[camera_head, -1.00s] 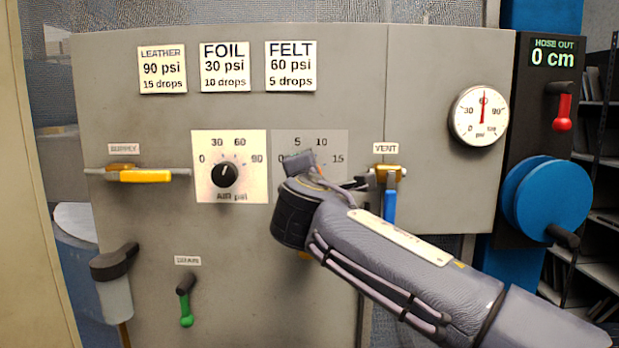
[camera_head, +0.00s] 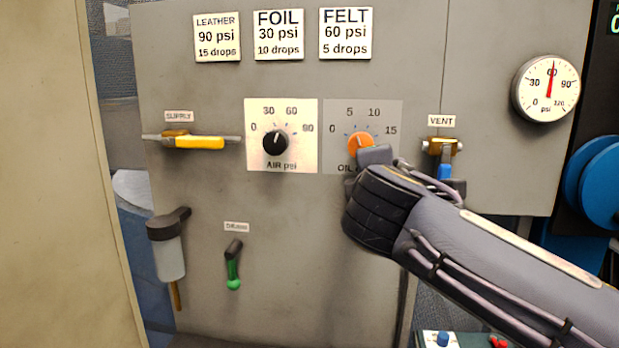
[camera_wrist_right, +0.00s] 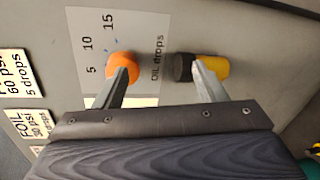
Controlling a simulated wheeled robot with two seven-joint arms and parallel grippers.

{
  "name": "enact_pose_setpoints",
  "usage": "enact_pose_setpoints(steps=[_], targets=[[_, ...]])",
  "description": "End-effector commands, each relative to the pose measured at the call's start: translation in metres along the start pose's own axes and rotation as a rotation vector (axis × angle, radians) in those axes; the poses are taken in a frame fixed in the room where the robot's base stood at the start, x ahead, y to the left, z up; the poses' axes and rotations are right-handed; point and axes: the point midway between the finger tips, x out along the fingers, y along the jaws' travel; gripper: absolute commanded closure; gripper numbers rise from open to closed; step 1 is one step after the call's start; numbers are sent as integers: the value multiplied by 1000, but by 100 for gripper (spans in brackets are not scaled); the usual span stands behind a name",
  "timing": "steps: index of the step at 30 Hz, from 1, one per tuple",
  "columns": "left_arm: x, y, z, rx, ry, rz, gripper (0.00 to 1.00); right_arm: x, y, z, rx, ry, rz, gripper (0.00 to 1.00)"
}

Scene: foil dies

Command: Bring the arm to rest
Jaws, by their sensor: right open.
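My right gripper (camera_head: 400,165) reaches in from the lower right to the grey panel (camera_head: 310,225), just below and right of the orange oil knob (camera_head: 360,145). In the right wrist view its jaws (camera_wrist_right: 165,82) are open, the fingers apart with nothing between them. One fingertip overlaps the orange knob (camera_wrist_right: 121,66); I cannot tell whether they touch. The other overlaps a dark and yellow handle (camera_wrist_right: 210,67) below the oil dial, hidden behind my arm in the head view. My left gripper is in neither view.
The black air knob (camera_head: 275,142), yellow supply handle (camera_head: 200,142) and green drain lever (camera_head: 233,265) are left of my arm. The blue vent lever (camera_head: 444,172) is close beside it. The gauge (camera_head: 546,88) needle points near 60. A blue reel (camera_head: 597,185) stands at right.

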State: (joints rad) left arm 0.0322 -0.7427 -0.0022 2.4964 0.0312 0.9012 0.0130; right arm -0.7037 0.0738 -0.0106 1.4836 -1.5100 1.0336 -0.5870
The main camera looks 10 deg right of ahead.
Motion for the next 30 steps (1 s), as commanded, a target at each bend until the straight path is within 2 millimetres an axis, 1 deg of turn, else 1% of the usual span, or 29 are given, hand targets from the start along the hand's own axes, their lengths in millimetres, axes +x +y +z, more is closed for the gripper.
enact_pose_setpoints(steps=[1,2,3,4,5,6,7,8,9,11,12,14,15,18,21,24,30], targets=[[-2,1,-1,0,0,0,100,3,-26,19,65,1,-77,35],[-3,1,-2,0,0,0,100,3,-45,28,114,7,-131,35],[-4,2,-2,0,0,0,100,1,-72,39,190,12,-211,35],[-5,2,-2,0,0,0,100,-2,-94,47,252,13,-273,35],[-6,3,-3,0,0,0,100,-7,-116,55,318,13,-335,35],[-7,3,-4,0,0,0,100,-16,-144,63,410,10,-416,35],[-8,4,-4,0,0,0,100,-24,-165,69,482,3,-477,35],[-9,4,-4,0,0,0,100,-33,-186,73,556,-6,-538,35],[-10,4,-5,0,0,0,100,-47,-214,78,661,-22,-619,35],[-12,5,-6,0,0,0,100,-72,-252,80,829,-52,-737,35],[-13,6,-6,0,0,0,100,-90,-276,80,946,-79,-812,35],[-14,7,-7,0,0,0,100,-117,-307,75,1120,-124,-916,35],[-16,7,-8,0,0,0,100,-134,-324,70,1235,-154,-976,35],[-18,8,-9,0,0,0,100,-170,-357,54,1489,-232,-1099,35],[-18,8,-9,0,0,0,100,-191,-374,41,1660,-286,-1169,35],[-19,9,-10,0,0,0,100,-200,-380,34,1744,-311,-1202,35],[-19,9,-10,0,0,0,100,-201,-380,34,1749,-312,-1204,35]])
